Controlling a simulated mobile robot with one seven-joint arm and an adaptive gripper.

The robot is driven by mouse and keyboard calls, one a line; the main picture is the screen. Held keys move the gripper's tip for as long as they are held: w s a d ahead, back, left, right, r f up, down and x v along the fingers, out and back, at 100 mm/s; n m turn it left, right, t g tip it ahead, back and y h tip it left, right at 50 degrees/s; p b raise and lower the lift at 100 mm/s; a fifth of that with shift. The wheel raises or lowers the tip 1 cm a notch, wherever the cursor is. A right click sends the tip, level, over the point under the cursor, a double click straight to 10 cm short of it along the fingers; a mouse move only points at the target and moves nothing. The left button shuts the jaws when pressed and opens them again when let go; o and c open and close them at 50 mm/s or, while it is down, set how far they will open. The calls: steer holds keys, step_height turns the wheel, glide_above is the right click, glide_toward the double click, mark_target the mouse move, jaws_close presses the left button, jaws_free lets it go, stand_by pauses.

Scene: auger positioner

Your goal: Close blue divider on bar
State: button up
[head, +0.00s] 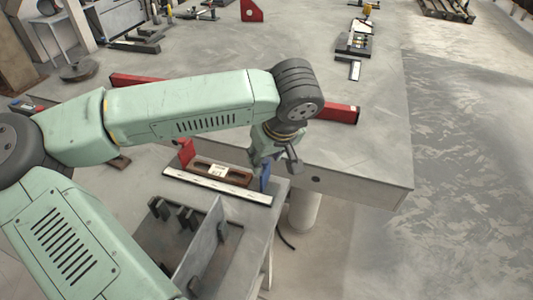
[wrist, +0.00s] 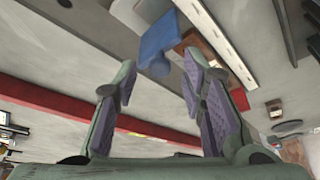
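The blue divider (head: 265,177) stands at the right end of the bar (head: 217,187), partly hidden behind my gripper. In the wrist view the blue divider (wrist: 159,42) lies just beyond the fingertips, in line with the gap between them. My gripper (head: 274,162) is above the bar's right end. In the wrist view my gripper (wrist: 158,76) has its two purple-padded fingers wide apart, with nothing between them. The pale bar also shows in the wrist view (wrist: 218,42). Whether a finger touches the divider cannot be told.
A red divider (head: 186,152) stands at the bar's left end, with a brown block (head: 225,174) between the dividers. A long red beam (head: 341,112) lies behind on the large grey table (head: 370,160).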

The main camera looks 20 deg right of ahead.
steer(key=shift+w+f, duration=0.1)
steer(key=shift+f, duration=0.1)
steer(key=shift+c, duration=0.3)
jaws_close()
stand_by(0.5)
